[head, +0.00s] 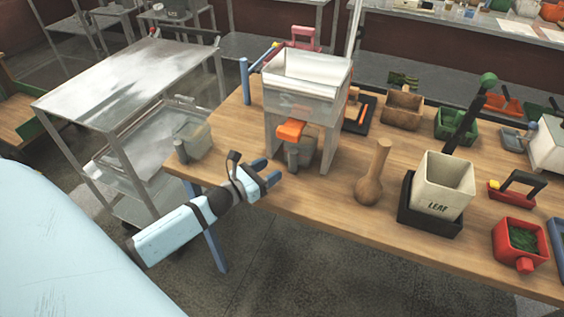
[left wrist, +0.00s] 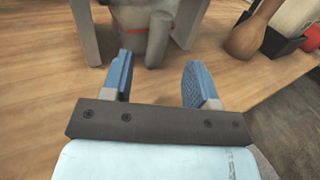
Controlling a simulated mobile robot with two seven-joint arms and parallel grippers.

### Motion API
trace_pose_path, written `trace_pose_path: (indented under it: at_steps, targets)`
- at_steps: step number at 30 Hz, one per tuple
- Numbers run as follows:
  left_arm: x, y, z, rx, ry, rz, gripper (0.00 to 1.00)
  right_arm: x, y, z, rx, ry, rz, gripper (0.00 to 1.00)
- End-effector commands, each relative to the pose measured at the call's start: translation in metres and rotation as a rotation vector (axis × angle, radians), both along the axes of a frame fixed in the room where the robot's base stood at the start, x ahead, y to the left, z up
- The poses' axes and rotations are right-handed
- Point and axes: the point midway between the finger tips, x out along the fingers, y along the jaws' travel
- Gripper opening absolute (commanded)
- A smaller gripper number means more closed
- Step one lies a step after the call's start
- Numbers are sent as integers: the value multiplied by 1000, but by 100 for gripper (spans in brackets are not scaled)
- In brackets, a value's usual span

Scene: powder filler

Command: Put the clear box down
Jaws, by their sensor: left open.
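A clear box (head: 306,152) with a grey handle stands on the table under the powder filler (head: 305,80), between its legs and below its orange spout. In the left wrist view the clear box (left wrist: 145,18) shows a red line, and its grey handle (left wrist: 158,45) points toward me. My left gripper (head: 267,173) is open and empty at the table's front edge, just short of the handle and apart from it. Its blue fingers (left wrist: 158,80) are spread in the left wrist view. A second clear box (head: 198,142) with a grey handle stands at the table's left end. My right gripper is not in view.
A wooden pestle-like tool (head: 370,175) and a cream LEAF bin (head: 444,185) in a black tray stand right of the filler. A red box of green leaf (head: 520,237) is farther right. A metal cart (head: 130,75) stands left. Some tabletop between the two clear boxes is bare.

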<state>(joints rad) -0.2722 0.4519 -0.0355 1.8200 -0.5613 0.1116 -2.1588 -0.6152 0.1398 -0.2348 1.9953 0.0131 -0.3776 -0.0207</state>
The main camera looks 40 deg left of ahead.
Motion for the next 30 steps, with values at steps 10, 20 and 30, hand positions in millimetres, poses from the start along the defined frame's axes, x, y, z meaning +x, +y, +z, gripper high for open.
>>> trace_pose_path:
  at_steps: [10,20,30]
  targets:
    - [-42,10,0,1,0,0,54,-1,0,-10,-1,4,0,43]
    - [-43,10,1,1,0,0,54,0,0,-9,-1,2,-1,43]
    - [-44,10,1,-29,12,14,54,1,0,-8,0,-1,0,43]
